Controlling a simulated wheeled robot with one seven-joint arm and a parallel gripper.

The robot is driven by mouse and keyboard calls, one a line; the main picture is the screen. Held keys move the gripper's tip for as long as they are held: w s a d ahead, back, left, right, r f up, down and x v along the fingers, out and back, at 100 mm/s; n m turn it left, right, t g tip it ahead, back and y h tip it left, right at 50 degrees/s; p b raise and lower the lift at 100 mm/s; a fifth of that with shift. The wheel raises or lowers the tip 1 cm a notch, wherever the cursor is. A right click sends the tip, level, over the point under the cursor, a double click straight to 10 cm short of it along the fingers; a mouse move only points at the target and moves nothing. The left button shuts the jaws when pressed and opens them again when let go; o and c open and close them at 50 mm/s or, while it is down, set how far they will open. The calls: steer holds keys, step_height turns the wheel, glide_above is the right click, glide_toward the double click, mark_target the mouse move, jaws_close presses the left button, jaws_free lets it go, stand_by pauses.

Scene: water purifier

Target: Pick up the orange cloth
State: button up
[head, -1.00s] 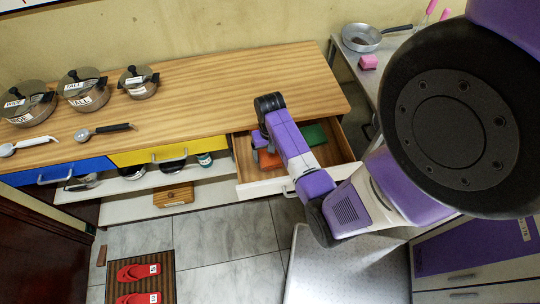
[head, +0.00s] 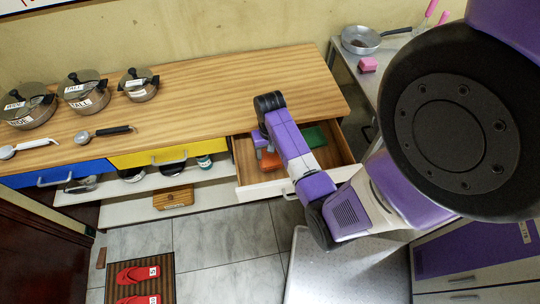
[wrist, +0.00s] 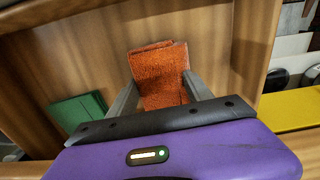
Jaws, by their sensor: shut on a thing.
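The orange cloth (wrist: 158,72) is a folded piece inside the open wooden drawer. In the wrist view it sits between the two grey fingers of my gripper (wrist: 157,92), which are shut on it. In the head view only a part of the orange cloth (head: 270,160) shows beside my arm, which hides most of my gripper. A green cloth (wrist: 78,110) lies in the same drawer, to the left in the wrist view; it also shows in the head view (head: 314,136). I cannot tell whether the orange cloth is clear of the drawer floor.
The open drawer's white front (head: 262,188) and wooden walls surround my gripper. The wooden countertop (head: 215,92) is above, with several lidded pots at the left. A pan (head: 361,39) and a pink sponge (head: 368,64) are on the right counter. Red sandals (head: 138,273) lie on a floor mat.

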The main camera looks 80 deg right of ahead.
mark_target(270, 154)
step_height(270, 154, up, 19)
steer(key=p, duration=0.6)
steer(key=shift+f+p, duration=0.15)
steer(key=shift+p, duration=0.15)
